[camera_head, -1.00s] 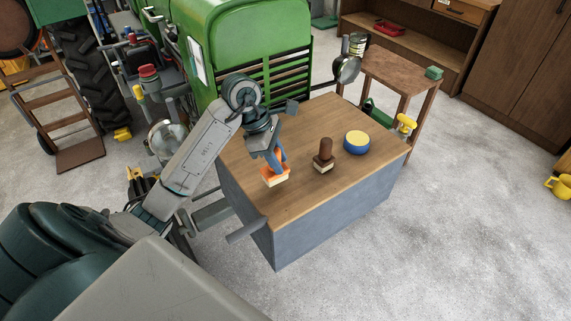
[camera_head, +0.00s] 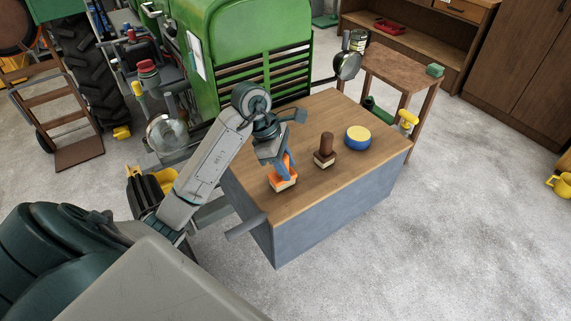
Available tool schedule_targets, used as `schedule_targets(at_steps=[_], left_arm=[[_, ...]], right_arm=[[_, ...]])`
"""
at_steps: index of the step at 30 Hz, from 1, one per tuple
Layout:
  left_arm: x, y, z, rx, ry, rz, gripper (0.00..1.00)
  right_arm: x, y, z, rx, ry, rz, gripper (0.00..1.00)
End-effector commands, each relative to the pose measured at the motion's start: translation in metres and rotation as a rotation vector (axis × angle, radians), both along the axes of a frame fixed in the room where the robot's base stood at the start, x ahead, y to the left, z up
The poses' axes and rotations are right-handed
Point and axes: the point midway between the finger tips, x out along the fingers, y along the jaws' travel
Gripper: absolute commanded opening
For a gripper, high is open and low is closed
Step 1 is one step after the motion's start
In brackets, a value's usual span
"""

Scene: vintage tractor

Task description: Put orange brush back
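An orange brush (camera_head: 283,182) with a pale bristle underside is at the left part of the wooden tabletop (camera_head: 305,201). My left gripper (camera_head: 286,172) reaches down over the brush, its fingers at the brush's upper part. The fingers look closed around it, but the gripper body partly hides the grip. I cannot tell whether the bristles touch the wood. A brown brush (camera_head: 326,151) with pale bristles stands upright to the right of the orange one. My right gripper is not in view.
A round blue and yellow tin (camera_head: 357,138) stands right of the brown brush. The table's front right part is clear. A green tractor (camera_head: 255,45) stands behind, with its round lamp (camera_head: 347,65) near the table's far edge. A wooden stool (camera_head: 400,68) stands behind right.

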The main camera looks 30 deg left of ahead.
Motion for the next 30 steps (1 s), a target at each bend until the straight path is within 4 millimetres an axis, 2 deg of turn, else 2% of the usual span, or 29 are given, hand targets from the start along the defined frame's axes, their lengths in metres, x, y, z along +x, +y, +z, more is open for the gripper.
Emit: schedule_targets(at_steps=[1,2,11,16,17,19,21,24,30], left_arm=[[0.000,0.000,0.001,0.000,0.000,0.000,0.45],[0.000,0.000,0.001,0.000,0.000,0.000,0.51],[0.000,0.000,0.001,0.000,0.000,0.000,0.51],[-0.001,0.000,0.002,-0.002,0.003,0.000,0.51],[0.000,0.003,0.004,0.003,-0.004,0.000,0.51],[-0.002,0.010,0.016,0.006,-0.006,-0.001,0.51],[-0.001,0.012,0.043,0.001,-0.003,0.000,0.51],[0.000,0.015,0.060,0.001,0.000,0.000,0.51],[-0.005,0.029,0.088,0.003,-0.002,0.000,0.51]], right_arm=[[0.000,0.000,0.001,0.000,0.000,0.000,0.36],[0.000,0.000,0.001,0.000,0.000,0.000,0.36],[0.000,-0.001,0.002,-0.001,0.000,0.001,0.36],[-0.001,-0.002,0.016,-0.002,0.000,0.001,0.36],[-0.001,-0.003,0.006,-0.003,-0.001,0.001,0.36],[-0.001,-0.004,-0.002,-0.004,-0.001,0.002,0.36],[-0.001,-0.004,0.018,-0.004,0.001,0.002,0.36],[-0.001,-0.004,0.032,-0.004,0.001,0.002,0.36],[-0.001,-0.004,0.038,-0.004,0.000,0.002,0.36]])
